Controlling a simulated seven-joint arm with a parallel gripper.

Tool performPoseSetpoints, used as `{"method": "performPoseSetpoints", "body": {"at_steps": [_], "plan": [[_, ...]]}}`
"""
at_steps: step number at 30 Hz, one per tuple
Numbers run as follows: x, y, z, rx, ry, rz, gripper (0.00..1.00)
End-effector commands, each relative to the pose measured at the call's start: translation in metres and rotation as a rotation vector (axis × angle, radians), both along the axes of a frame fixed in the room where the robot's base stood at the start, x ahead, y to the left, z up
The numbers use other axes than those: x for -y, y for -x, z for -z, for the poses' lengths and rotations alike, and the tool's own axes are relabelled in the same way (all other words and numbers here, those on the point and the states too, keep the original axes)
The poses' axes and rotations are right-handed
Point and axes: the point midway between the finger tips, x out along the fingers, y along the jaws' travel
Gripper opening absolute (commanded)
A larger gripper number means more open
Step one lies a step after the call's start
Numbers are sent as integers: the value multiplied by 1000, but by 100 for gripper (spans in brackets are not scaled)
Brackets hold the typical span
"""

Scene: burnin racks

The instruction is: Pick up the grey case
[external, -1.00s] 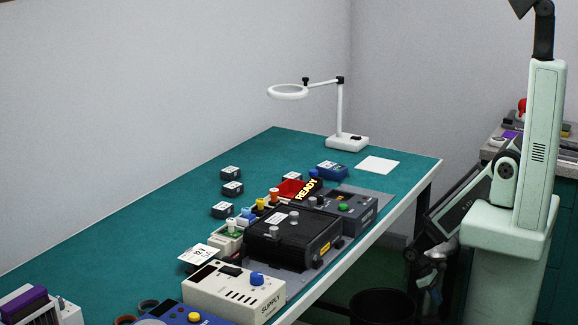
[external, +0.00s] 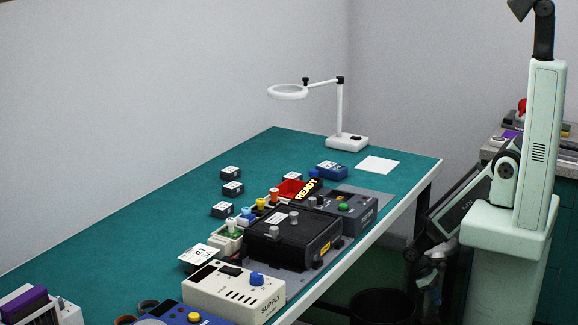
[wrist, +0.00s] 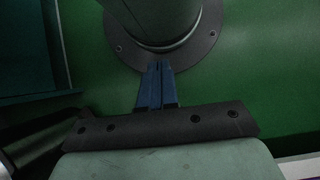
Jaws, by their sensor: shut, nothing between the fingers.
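Several small dark grey boxes with pale tops stand on the teal bench in the external view: one at the back left (external: 231,174), one just in front of it (external: 232,189), one nearer (external: 222,210) and one by the red tray (external: 292,176). I cannot tell which of these, if any, is the grey case. My gripper (external: 431,288) hangs low beyond the bench's right edge, far from these boxes and small in that view. In the wrist view its blue fingers (wrist: 157,84) are together and empty, before a green floor and a round flanged base.
A black box (external: 290,241), a cream supply unit (external: 232,296), a grey READY device (external: 350,212) and a red tray (external: 289,190) crowd the bench's right side. A ring lamp (external: 340,115) stands at the back. A dark bin (external: 383,305) is below my gripper. The bench's left side is mostly clear.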

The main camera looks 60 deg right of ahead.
Motion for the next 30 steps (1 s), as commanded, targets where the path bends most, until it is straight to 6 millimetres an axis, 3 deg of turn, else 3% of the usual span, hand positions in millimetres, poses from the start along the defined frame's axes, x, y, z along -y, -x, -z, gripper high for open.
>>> {"method": "performPoseSetpoints", "body": {"at_steps": [4,27,30], "plan": [[0,0,0,0,0,0,2],[0,0,0,0,0,0,76],[0,0,0,0,0,0,77]]}}
